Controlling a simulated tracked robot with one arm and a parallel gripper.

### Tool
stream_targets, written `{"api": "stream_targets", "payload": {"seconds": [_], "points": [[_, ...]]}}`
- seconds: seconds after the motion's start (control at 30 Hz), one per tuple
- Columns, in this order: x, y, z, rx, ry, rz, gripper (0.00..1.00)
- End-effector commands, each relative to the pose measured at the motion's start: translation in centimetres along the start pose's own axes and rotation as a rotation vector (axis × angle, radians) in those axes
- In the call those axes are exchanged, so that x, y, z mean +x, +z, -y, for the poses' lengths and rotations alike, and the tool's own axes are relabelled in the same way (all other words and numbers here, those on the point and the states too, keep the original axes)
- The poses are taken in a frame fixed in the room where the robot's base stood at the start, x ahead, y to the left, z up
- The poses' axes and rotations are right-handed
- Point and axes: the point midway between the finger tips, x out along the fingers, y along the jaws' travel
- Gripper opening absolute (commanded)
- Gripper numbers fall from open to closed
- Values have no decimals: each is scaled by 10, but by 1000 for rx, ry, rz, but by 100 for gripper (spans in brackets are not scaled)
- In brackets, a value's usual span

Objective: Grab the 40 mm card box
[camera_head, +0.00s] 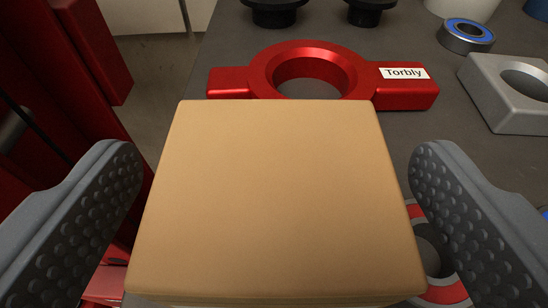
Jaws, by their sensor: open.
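The card box (278,195) is a plain tan box in the lower middle of the view, seen close up from above. My gripper (276,180) is open, with one grey studded finger to the left of the box and one to the right. A gap shows between the box and each finger near its tip. The lower front of the box and whatever lies under it are hidden.
A red ring part labelled "Torbly" (408,87) lies just behind the box. A blue-rimmed bearing (466,36) and a silver block (507,92) are at right. A red-and-grey ring (446,291) lies by the right finger. Black parts (273,12) stand at the back. Red structure (92,45) rises at left.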

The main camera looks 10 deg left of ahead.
Motion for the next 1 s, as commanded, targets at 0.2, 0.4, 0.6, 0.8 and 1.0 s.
{"api": "stream_targets", "payload": {"seconds": [0.2,0.4,0.6,0.8,1.0], "points": [[14,1,0,-1,-1,3,85],[14,0,0,-1,-1,3,85],[14,0,0,-1,0,2,41],[14,0,0,-1,0,2,28],[13,-2,0,-1,0,2,28]]}}
